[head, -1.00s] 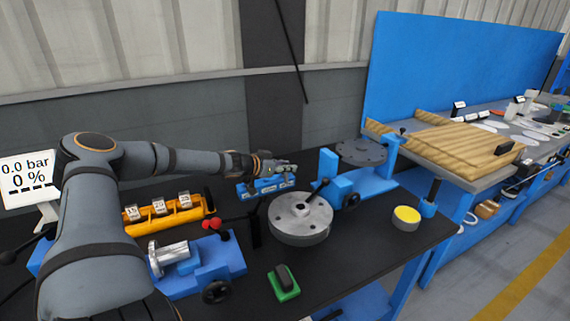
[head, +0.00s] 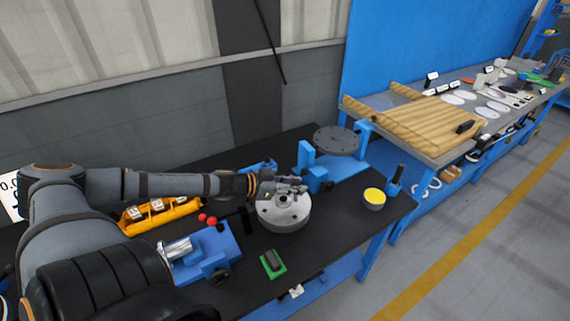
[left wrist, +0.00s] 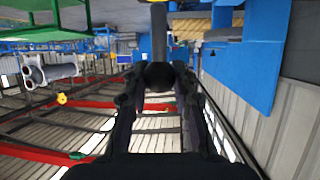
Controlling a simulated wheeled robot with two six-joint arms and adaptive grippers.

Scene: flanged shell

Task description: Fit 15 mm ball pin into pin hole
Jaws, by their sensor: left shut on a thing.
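My left gripper (head: 300,186) reaches in from the left in the head view, above the round grey flanged shell (head: 284,217). In the left wrist view its fingers (left wrist: 160,82) are shut on a pin with a dark round ball end (left wrist: 159,75). The pin's grey shank (left wrist: 159,35) extends away beyond the fingertips. In the head view the pin is too small to make out clearly. The shell lies on the black bench with its flange up, and the gripper partly covers its far side. I cannot tell which opening is the pin hole. My right gripper is not in view.
A blue vise (head: 205,255) and a yellow rack (head: 160,213) stand left of the shell. A blue fixture with a dark disc (head: 338,140) stands behind right. A green block (head: 272,264) and a yellow-topped tin (head: 374,199) lie in front and right.

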